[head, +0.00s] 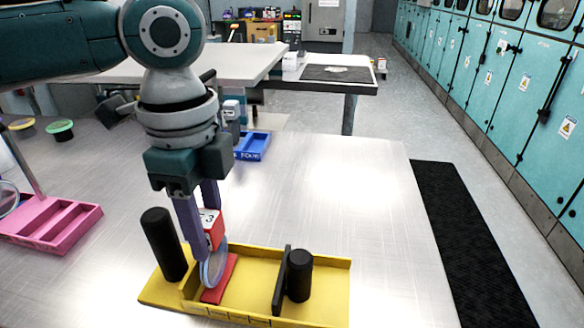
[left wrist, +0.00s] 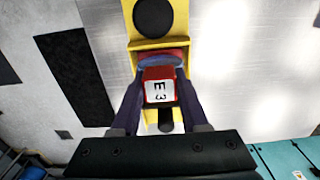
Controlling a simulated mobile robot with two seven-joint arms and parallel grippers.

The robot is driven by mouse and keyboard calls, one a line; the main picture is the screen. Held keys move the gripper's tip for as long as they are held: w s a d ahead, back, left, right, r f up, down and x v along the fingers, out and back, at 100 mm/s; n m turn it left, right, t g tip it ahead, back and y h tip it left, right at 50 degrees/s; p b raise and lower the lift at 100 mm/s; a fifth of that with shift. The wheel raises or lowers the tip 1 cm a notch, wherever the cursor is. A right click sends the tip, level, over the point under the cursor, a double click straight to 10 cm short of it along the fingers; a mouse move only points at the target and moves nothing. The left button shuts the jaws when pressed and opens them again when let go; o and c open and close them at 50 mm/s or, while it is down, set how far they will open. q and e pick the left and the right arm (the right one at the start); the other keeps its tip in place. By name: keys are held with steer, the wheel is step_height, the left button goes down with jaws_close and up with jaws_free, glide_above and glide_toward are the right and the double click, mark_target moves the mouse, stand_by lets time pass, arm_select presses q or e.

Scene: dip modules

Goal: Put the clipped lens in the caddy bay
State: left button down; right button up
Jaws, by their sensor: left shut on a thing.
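My left gripper (head: 210,235) is shut on the red clip (head: 213,222), which has a white label with a 3. The yellow caddy (head: 325,292) is on the table beneath. The lens is over the caddy's left part, in front of a red strip (head: 222,280). I cannot tell whether its lower rim touches the caddy. My right gripper is not in view.
A tall black cylinder (head: 163,244) stands at the caddy's left end. A black plate (head: 281,280) and a short black cylinder (head: 299,275) stand on its right half. A pink tray (head: 62,240) is at left, a blue tray (head: 254,146) behind. The table's right side is clear.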

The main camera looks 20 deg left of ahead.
arm_select(q)
steer(key=shift+f, duration=0.15)
steer(key=shift+c, duration=2.1)
jaws_free()
step_height(320, 180, up, 12)
steer(key=s+d+f+n+t+h, duration=0.2)
steer(key=s+d+f+n+h, duration=0.15)
steer(key=s+d+f, duration=0.55)
steer(key=s+a+f+n+t+y, duration=0.1)
steer(key=s+a+f+n+y, duration=0.2)
steer(key=s+a+n, duration=0.3)
steer(key=s+f+n, duration=0.1)
steer(key=n, duration=0.3)
steer(key=shift+t+p, duration=0.3)
